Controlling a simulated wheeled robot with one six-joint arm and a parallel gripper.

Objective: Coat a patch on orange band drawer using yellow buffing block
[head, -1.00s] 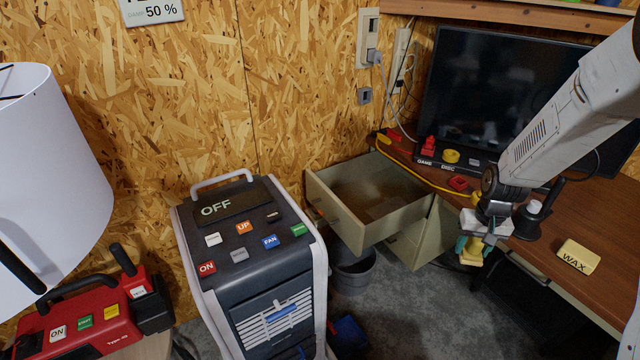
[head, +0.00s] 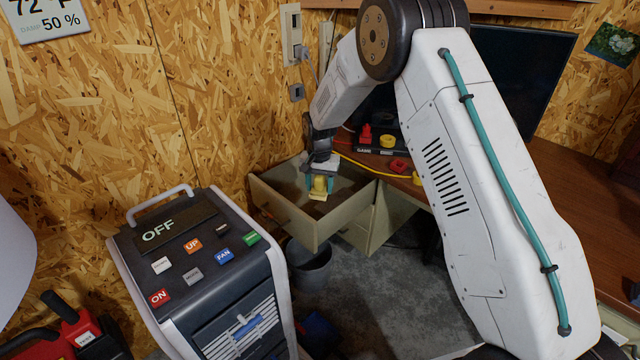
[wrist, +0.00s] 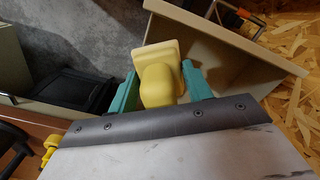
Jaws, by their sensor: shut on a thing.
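The yellow buffing block (head: 318,186) is held by my gripper (head: 320,182). In the wrist view the block (wrist: 158,80) sits between the two teal fingers of my gripper (wrist: 160,88). The open drawer (head: 292,226) is pulled out from the desk, and its inside is partly hidden by my gripper. In the head view the block is over the drawer opening; I cannot tell its height above it. In the wrist view the drawer (wrist: 215,40) lies beyond the block, with an orange handle at upper right.
A dark control unit (head: 200,270) with labelled buttons stands front left. A bin (head: 310,268) is on the floor below the drawer. A monitor (head: 520,75) and small red and yellow items stand on the desk (head: 580,200). My arm hides much of the desk.

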